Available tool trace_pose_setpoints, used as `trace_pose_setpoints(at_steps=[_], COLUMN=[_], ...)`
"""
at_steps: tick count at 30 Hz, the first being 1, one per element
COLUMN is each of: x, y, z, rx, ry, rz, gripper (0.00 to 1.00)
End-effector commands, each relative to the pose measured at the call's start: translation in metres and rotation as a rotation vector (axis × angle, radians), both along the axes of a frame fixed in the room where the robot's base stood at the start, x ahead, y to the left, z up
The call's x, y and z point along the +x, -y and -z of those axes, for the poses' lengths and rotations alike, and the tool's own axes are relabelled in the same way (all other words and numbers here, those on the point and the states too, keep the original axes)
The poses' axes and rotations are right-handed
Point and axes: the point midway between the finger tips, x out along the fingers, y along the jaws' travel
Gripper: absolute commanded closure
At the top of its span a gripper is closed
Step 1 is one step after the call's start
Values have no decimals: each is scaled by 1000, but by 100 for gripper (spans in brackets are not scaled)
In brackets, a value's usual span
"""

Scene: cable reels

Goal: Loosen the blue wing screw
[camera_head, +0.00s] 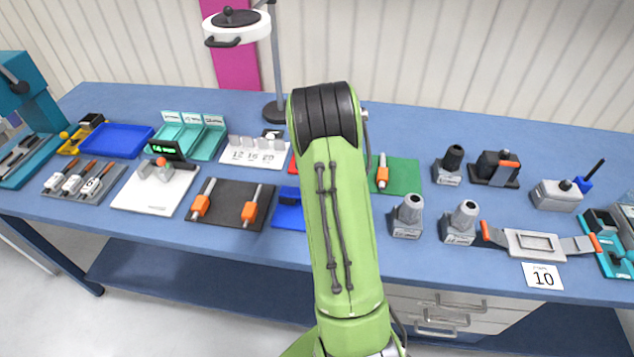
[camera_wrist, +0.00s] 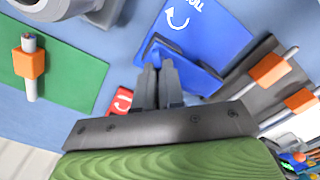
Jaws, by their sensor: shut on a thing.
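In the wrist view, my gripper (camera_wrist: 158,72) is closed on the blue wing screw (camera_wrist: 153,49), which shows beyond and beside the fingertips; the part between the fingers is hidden. The screw is at a blue block or plate (camera_wrist: 207,28) with a white curved arrow and lettering that is partly cut off. In the head view, my green arm covers my gripper and the screw; only the left part of the blue block (camera_head: 288,215) shows beside the arm.
A green plate with an orange-collared rod (camera_wrist: 32,66) lies left in the wrist view; a dark plate (camera_head: 228,215) with two orange-collared rods lies on the other side. A red piece (camera_wrist: 121,101) is close by the fingers. Grey fixtures (camera_head: 408,216) stand right of my arm.

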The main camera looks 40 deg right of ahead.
Motion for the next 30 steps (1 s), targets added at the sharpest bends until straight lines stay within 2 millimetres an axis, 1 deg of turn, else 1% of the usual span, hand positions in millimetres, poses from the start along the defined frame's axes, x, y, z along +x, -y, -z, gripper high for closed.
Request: trace_pose_setpoints(at_steps=[18,24,30], x=[1,1,1], y=[0,0,1], z=[0,0,-1], rx=[-3,-3,-4], ry=[3,4,4], rz=[-568,-706,-794], gripper=[100,100,100])
